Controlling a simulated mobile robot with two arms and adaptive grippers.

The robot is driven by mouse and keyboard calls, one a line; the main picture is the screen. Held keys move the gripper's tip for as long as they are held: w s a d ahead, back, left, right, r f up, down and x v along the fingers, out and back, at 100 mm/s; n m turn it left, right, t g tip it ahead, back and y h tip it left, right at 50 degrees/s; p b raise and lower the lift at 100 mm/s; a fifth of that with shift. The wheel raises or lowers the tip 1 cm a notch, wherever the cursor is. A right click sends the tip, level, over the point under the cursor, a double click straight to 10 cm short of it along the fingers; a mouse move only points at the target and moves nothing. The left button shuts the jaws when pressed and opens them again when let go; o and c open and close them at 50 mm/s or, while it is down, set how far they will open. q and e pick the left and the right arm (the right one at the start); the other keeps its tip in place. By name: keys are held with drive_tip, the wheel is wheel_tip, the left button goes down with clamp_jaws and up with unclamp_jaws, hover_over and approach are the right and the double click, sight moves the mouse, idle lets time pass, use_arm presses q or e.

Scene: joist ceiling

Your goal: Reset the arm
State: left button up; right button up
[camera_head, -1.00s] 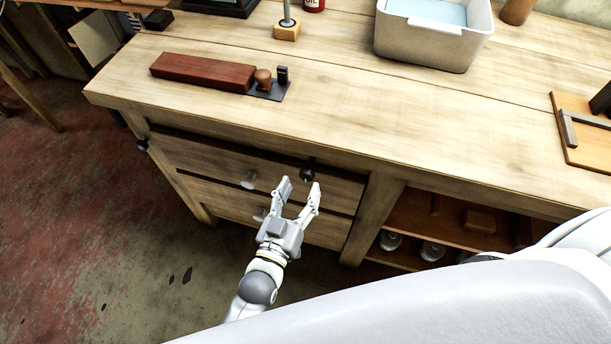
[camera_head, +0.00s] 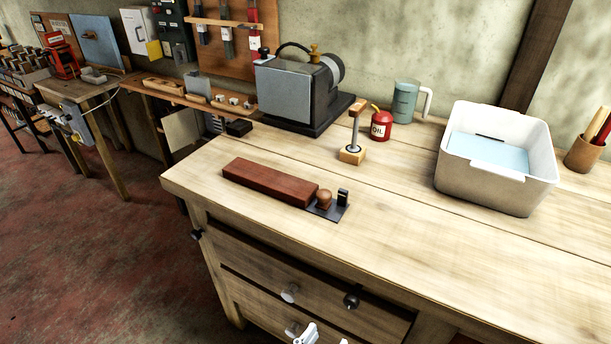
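Only the fingertips of my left gripper (camera_head: 325,339) show, at the bottom edge, in front of the workbench's drawers. The two tips stand apart with nothing seen between them. The rest of that arm is below the picture. My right gripper is not in view. The wooden workbench (camera_head: 400,235) has drawers (camera_head: 325,300) with round knobs, which look shut.
On the bench lie a reddish-brown block (camera_head: 270,182) and a wooden-knobbed tool (camera_head: 325,203). Behind are a grinder-like machine (camera_head: 300,95), a red oil can (camera_head: 380,125), a jug (camera_head: 405,100) and a white tub (camera_head: 495,180). The front bench top is clear.

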use_arm(q)
drive_tip(key=s+a+f+g+y, duration=0.2)
drive_tip(key=a+f, duration=0.3)
drive_tip(key=f, duration=0.4)
drive_tip(key=s+a+f+n+g+y, duration=0.15)
drive_tip(key=a+f, duration=0.25)
drive_tip(key=f, duration=0.6)
drive_tip(key=s+a+f+m+g+y, duration=0.1)
drive_tip(key=a+f+g+y, duration=0.15)
drive_tip(key=a+f, duration=0.45)
drive_tip(key=s+a+f+n+g+y, duration=0.1)
drive_tip(key=s+a+f+g, duration=0.1)
drive_tip(key=s+a+f, duration=0.2)
drive_tip(key=s+a+f+g+y, duration=0.2)
drive_tip(key=s+a+f, duration=0.3)
drive_tip(key=s+f, duration=0.3)
drive_tip(key=s+a+f+n+g+y, duration=0.1)
drive_tip(key=s+a+f+g+y, duration=0.1)
drive_tip(key=s+f, duration=0.4)
drive_tip(key=s+a+g, duration=0.1)
drive_tip(key=s+a, duration=0.1)
drive_tip(key=s, duration=0.3)
drive_tip(key=shift+s+a+f+n, duration=0.15)
drive_tip(key=shift+s+a+n, duration=0.2)
drive_tip(key=shift+s, duration=0.05)
